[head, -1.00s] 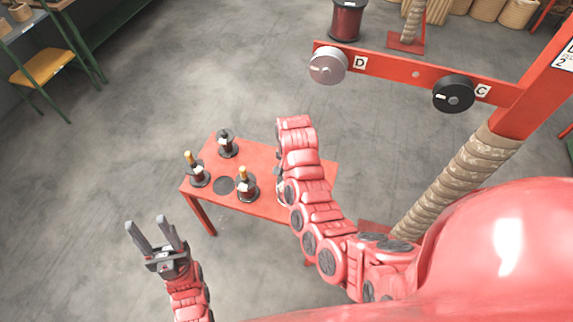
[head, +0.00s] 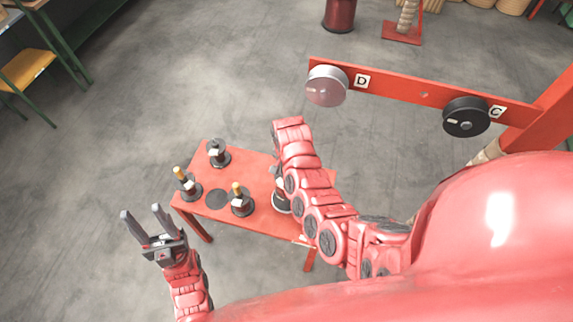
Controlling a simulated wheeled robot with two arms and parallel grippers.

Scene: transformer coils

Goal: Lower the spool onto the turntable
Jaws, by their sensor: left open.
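Several dark spools stand on a red table: one at the back (head: 218,154), one at the left with a tan top (head: 187,186) and one at the front with a tan top (head: 241,202). Another spool (head: 281,203) is mostly hidden behind my right arm. A flat dark disc (head: 217,199) lies bare among them; I cannot tell if it is the turntable. My left gripper (head: 139,210) is open and empty, fingers up, left of the table in the picture. My right arm reaches over the table's right part; its gripper is hidden behind the forearm.
The red table (head: 258,218) has a bare strip along its front edge. Beyond it, a red beam (head: 400,82) carries a pale disc by D (head: 326,86) and a black disc by C (head: 466,117). A dark red drum (head: 340,14) stands farther back. Grey floor is open leftward.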

